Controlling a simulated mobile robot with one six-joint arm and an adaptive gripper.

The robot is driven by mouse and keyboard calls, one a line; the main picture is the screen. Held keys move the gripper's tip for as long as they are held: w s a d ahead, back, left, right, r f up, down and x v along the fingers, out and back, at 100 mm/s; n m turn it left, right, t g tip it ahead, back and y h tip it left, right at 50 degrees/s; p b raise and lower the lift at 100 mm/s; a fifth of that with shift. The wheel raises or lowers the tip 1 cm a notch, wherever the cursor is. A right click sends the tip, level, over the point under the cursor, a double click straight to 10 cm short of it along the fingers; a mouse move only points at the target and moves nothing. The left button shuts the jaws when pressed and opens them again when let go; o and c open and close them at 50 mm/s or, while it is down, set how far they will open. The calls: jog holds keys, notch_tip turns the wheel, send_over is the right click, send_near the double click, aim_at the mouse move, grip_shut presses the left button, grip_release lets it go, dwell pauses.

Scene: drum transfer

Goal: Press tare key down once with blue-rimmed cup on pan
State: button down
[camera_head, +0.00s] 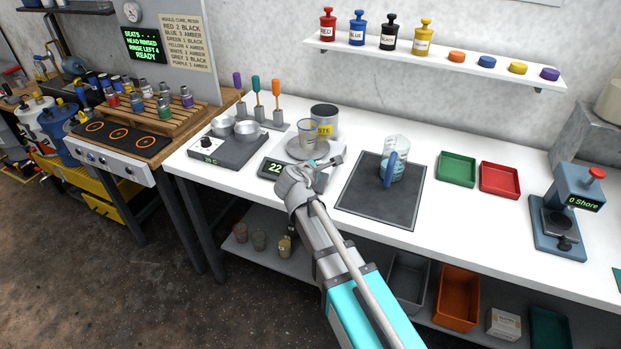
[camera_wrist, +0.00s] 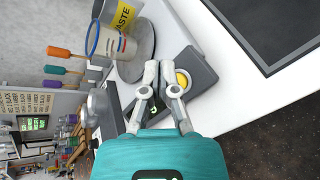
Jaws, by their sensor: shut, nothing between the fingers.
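The blue-rimmed cup (camera_wrist: 106,42), clear with a yellowish look, stands upright on the scale's round grey pan (camera_wrist: 140,62). In the head view the cup (camera_head: 307,133) is on the pan (camera_head: 300,153), behind my gripper. The scale's dark body (camera_wrist: 197,76) carries a round yellow key (camera_wrist: 183,79), taken as the tare key, right beside my fingertips in the wrist view. My gripper (camera_wrist: 161,70) is shut and empty, low over the scale's front. I cannot tell if it touches the key. In the head view my gripper (camera_head: 318,166) partly covers the scale; its display (camera_head: 274,168) reads "22" at the visible part.
A waste can (camera_head: 324,117) stands just behind the cup. A hotplate (camera_head: 228,148) with metal pots is to the left. A dark mat (camera_head: 350,197) holding a jug (camera_head: 397,150) is to the right. Green and red trays (camera_head: 457,168) lie farther right.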

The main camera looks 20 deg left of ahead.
jog(key=a+n, duration=0.1)
jog(key=a+r, duration=0.1)
jog(key=a, duration=0.1)
jog(key=s+a+n+t+y, duration=0.1)
jog(key=shift+a+r+n, duration=0.15)
jog(key=shift+a+n, duration=0.15)
jog(key=shift+a, duration=0.05)
jog(key=w+f+b, duration=0.1)
jog(key=f+b, duration=0.1)
jog(key=w+f+b, duration=0.1)
jog(key=f+b, duration=0.2)
jog(key=w+f+b, duration=0.1)
jog(key=f+b, duration=0.2)
jog(key=shift+w+d, duration=0.15)
jog(key=shift+w, duration=0.2)
jog(key=shift+w+d+f+b, duration=0.1)
jog(key=shift+w+f+b, duration=0.25)
jog(key=shift+f+b, duration=0.45)
dwell(2.6)
jog(key=shift+r, duration=0.2)
jog(key=shift+s+r+p, duration=0.35)
jog(key=shift+r+p, duration=0.25)
jog(key=shift+p, duration=0.2)
